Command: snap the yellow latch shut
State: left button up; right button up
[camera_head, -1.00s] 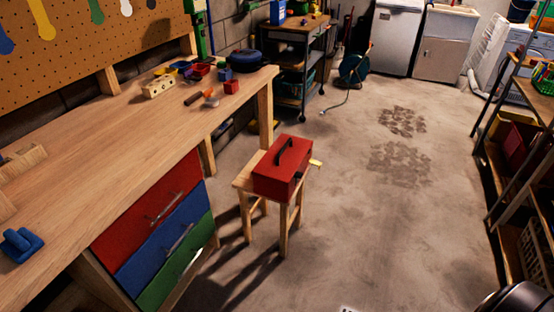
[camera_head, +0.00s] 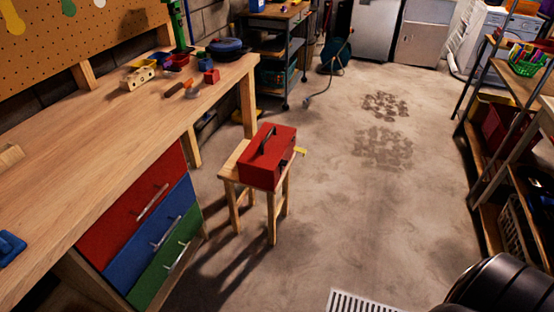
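A red toolbox (camera_head: 266,157) with a dark handle on top sits on a small wooden stool (camera_head: 236,175) beside the workbench. The yellow latch (camera_head: 300,151) sticks out from the toolbox's right side, standing away from the red wall. Neither of my grippers shows in the head view.
The wooden workbench (camera_head: 95,150) with red, blue and green drawers runs along the left. A metal shelf rack (camera_head: 500,130) stands at the right. A dark rounded object (camera_head: 500,285) fills the lower right corner. A floor grate (camera_head: 362,302) lies at the bottom. The concrete floor between is clear.

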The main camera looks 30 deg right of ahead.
aim_at(296, 148)
jog(key=z, duration=0.95)
jog(key=i+l+z, duration=0.25)
jog(key=i+z, duration=0.15)
jog(key=i, duration=0.2)
jog(key=i+l+z, duration=0.1)
jog(key=i+z, duration=0.3)
jog(key=i, duration=2.25)
jog(key=i+u, duration=0.1)
jog(key=i, duration=0.85)
jog(key=i+l+u, duration=0.1)
jog(key=i, duration=0.85)
jog(key=i+l+u, duration=0.1)
jog(key=u, duration=2.05)
